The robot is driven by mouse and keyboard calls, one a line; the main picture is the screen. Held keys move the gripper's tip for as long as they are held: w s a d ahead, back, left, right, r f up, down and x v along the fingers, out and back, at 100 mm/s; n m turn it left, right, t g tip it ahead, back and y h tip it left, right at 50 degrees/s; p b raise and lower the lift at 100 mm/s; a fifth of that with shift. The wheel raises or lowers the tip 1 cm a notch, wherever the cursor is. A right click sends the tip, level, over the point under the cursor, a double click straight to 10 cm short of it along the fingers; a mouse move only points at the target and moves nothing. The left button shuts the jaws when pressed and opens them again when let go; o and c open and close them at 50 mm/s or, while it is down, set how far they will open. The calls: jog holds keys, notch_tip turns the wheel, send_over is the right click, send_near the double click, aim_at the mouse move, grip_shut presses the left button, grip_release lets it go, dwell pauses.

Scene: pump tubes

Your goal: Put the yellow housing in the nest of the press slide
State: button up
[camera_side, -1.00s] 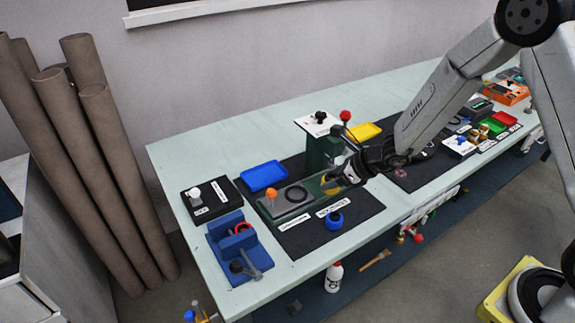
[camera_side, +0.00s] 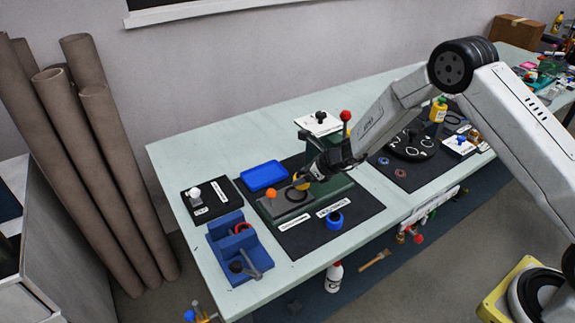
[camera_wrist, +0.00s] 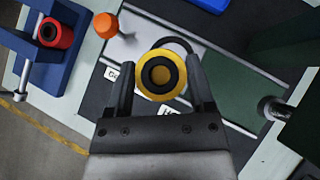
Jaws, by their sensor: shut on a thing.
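The yellow housing (camera_wrist: 147,84) is a round yellow ring with a dark bore; in the side view (camera_side: 299,184) it shows small and partly hidden. My gripper (camera_wrist: 160,78) is shut on it, one finger on each side. In the side view my gripper (camera_side: 306,178) is over the press slide, close to the nest. The nest (camera_side: 297,196) is a black ring on the grey slide plate (camera_side: 283,206). In the wrist view the housing covers part of the nest ring (camera_wrist: 181,42). The height of the housing above the nest is hard to tell.
The green press (camera_side: 312,150) with a red-knobbed lever (camera_side: 346,116) stands behind my gripper. An orange knob (camera_side: 271,194) rises at the slide's left end.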

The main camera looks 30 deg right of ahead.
jog(key=shift+w+a+f, duration=0.1)
jog(key=shift+w+f, duration=0.8)
jog(key=shift+f, duration=0.1)
jog(key=shift+f, duration=0.1)
jog(key=shift+w+f, duration=0.25)
jog(key=shift+f, duration=1.5)
jog(key=o, duration=1.3)
jog(key=shift+f, duration=0.15)
